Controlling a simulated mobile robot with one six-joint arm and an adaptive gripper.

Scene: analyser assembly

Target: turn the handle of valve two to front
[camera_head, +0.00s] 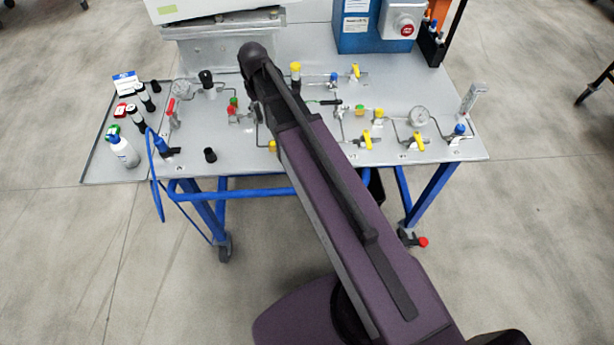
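I cannot tell which valve is valve two, because the labels on the panel are too small to read. The grey panel (300,160) carries several valves. A red-handled valve (171,106) stands at the left. A valve with a dark lever (331,102) lies near the middle, right of my arm. Yellow-handled valves show at the back (356,71), at the front (367,139) and at the right front (419,141). My purple and black arm reaches from the lower right over the panel and covers part of its middle. My gripper's fingers are not visible.
Bottles (123,149) and vials stand at the panel's left end. A blue hose (153,180) hangs over the front edge. Gauges (419,116) and thin pipes stand among the valves. A blue box (363,28) is behind. The floor in front is clear at the left.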

